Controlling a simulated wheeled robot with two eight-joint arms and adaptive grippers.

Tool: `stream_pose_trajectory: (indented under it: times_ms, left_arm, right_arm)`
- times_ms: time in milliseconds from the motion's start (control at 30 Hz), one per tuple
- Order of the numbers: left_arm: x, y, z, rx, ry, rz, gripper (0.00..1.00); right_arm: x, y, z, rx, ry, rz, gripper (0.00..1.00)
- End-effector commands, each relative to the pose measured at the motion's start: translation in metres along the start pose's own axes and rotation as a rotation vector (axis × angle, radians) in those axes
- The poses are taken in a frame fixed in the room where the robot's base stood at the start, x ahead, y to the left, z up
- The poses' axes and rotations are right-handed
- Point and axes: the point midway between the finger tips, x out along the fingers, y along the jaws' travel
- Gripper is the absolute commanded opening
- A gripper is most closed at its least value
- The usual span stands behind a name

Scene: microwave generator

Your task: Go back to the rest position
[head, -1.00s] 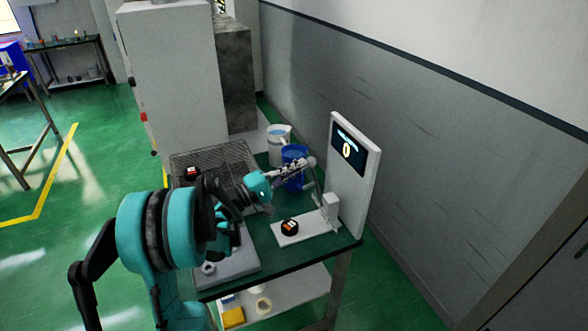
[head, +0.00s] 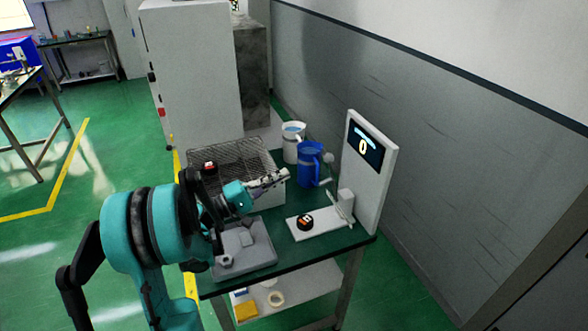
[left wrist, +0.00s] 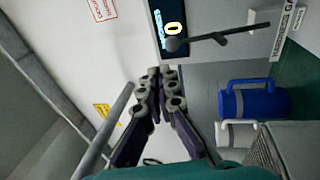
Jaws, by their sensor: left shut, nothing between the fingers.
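My left gripper (head: 270,182) is shut and empty. In the head view it is in the air above the green table (head: 290,262), in front of the wire basket (head: 228,155) and left of the blue jug (head: 310,163). In the left wrist view its fingers (left wrist: 155,75) meet at the tips, below the screen (left wrist: 172,25). The blue jug also shows at the right of that view (left wrist: 255,103). My right gripper is in neither view.
A white jug (head: 292,143) stands behind the blue one. A grey tray (head: 255,262) lies at the front left. A grey wall (head: 430,140) is at right.

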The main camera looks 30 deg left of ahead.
Motion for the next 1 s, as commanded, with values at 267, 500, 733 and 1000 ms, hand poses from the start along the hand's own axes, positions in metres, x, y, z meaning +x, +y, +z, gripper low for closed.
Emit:
stream_pose_trajectory:
  times_ms: [267,500,733,1000]
  left_arm:
    - [-0.025,0.004,0.0,0.001,0.0,0.0,0.0]
    - [-0.017,0.0,0.008,0.002,-0.011,-0.038,0.0]
    - [0.034,-0.035,0.085,0.073,-0.094,-0.385,0.0]
    - [0.017,-0.082,0.195,0.379,-0.227,-0.878,0.0]
  right_arm:
    - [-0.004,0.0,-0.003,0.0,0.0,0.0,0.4]
    - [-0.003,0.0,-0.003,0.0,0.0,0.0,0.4]
    - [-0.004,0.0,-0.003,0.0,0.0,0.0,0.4]
    - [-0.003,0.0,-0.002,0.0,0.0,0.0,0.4]
